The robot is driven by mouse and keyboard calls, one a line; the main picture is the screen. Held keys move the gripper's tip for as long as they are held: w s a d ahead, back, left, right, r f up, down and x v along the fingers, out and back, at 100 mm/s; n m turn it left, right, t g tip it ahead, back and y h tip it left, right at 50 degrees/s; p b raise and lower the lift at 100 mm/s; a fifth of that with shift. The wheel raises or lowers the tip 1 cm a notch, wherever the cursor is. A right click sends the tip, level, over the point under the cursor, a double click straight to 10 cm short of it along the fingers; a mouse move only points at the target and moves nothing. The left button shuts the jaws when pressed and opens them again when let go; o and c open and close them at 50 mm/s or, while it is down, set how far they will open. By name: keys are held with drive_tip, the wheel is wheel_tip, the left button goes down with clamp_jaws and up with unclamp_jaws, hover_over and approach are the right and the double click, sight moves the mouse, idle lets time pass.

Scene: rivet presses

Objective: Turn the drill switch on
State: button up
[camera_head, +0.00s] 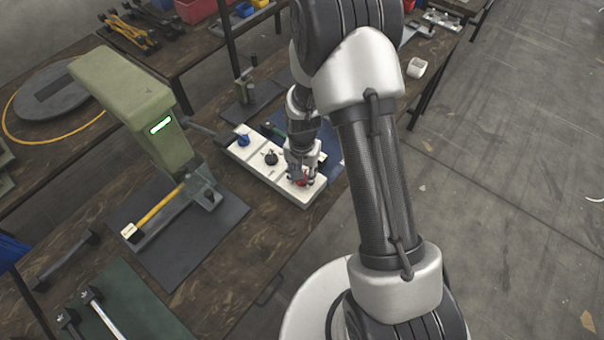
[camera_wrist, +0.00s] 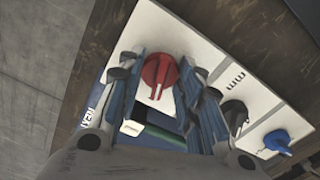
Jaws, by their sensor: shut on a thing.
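A white control panel (camera_head: 287,183) lies on the wooden bench and carries three rotary knobs in a row. The red knob (camera_wrist: 158,72) is at the panel's near end; in the head view only a bit of red shows under my gripper. The black knob (camera_head: 271,158) is in the middle and the blue knob (camera_head: 243,139) at the far end. My gripper (camera_wrist: 161,80) points down at the panel with its blue-padded fingers on either side of the red knob, shut on it. The panel lettering is too small or cut off to tell which knob is the drill switch.
A green item (camera_wrist: 165,137) lies beside the panel, close to my fingers.

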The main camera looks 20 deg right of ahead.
drive_tip(key=o, duration=1.1)
drive_tip(key=shift+r, duration=0.1)
wheel_tip(320, 180, up, 12)
idle(0.4)
